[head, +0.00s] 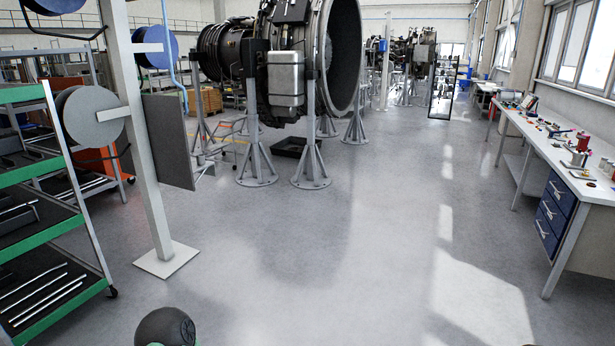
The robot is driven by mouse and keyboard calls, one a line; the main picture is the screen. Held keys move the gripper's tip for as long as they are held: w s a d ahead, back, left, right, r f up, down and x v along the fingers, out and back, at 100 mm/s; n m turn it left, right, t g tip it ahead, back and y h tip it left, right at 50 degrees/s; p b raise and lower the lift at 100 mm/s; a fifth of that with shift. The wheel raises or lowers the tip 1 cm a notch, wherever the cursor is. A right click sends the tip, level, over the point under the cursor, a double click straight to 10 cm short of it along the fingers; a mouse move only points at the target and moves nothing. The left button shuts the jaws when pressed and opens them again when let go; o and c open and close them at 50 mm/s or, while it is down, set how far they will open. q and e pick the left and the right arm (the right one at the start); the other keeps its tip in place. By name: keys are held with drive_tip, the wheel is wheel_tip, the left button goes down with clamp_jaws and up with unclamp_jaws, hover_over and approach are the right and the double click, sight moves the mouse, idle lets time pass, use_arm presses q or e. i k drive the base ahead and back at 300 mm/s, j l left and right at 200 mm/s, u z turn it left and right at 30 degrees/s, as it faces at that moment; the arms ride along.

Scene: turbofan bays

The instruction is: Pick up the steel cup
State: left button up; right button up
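I cannot make out a steel cup for certain in the head view. The long workbench (590,183) on the right carries several small items, too small to tell apart, and a cup could be among them. A red and grey device (579,152) stands on its nearer part, with small pale items (607,168) at the right picture edge. Neither of my grippers is in view. A dark rounded part of my own arm shows at the bottom left.
A turbofan engine (285,60) rests on grey stands (311,165) ahead. A green-edged shelf rack (40,225) and a white post with a square foot (166,259) stand on the left. Blue drawers (550,215) sit under the workbench. The floor (350,250) between is clear.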

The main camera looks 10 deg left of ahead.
sight(201, 158)
drive_tip(key=i, duration=1)
drive_tip(key=i+l+u, duration=0.1)
drive_tip(key=i, duration=0.9)
drive_tip(key=i+u, duration=0.4)
drive_tip(key=i+l+u, duration=0.1)
drive_tip(key=i+u, duration=0.35)
drive_tip(key=i+l+u, duration=0.2)
drive_tip(key=i+u, duration=0.2)
drive_tip(key=i+l+u, duration=0.55)
drive_tip(key=l+u, duration=0.2)
drive_tip(key=l, duration=0.6)
drive_tip(key=l+u, duration=0.35)
drive_tip(key=l, duration=0.65)
drive_tip(key=i+j+z, duration=0.1)
drive_tip(key=i, duration=0.25)
drive_tip(key=i+j+z, duration=0.1)
drive_tip(key=i, duration=0.25)
